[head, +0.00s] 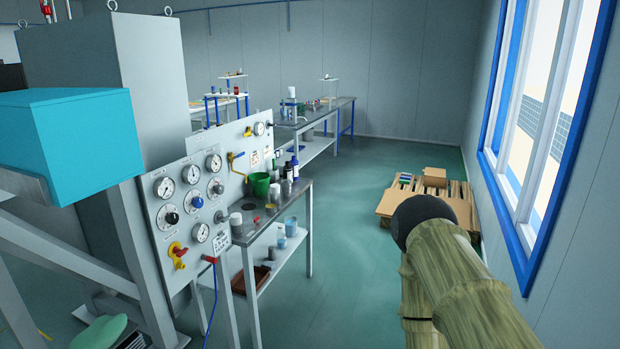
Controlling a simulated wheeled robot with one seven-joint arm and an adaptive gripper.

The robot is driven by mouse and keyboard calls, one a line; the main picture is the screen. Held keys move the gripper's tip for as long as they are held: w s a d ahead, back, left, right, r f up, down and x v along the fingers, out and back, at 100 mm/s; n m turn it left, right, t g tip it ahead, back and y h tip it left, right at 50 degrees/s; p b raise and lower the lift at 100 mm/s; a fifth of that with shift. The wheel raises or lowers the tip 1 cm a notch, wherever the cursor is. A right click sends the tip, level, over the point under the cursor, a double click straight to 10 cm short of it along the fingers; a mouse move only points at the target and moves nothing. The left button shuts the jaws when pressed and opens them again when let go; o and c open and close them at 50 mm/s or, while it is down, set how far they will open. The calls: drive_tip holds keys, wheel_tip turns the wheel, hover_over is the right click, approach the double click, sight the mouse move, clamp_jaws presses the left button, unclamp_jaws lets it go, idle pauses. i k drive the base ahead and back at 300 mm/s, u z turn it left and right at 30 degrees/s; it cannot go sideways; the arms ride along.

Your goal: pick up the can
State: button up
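I cannot tell for sure which object is the can. On the metal side table (274,218) beside the gauge panel stand a green cup-like container (260,184), a white cylinder (274,192), dark bottles with white labels (288,172), and a small white cup-shaped item (236,220) near the front edge. A blue container (291,226) sits on the shelf below. My wood-textured arm rises at the lower right, well apart from the table. My gripper does not show in this view.
The white panel (206,182) carries gauges, knobs, and red and yellow valves beside the table. A turquoise box (80,140) juts in at the left. A cardboard-topped pallet (432,192) lies near the windowed wall. The green floor (350,240) between is clear.

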sight(287, 169)
drive_tip(key=z, duration=0.6)
drive_tip(key=i, duration=5.75)
drive_tip(key=u, duration=2.75)
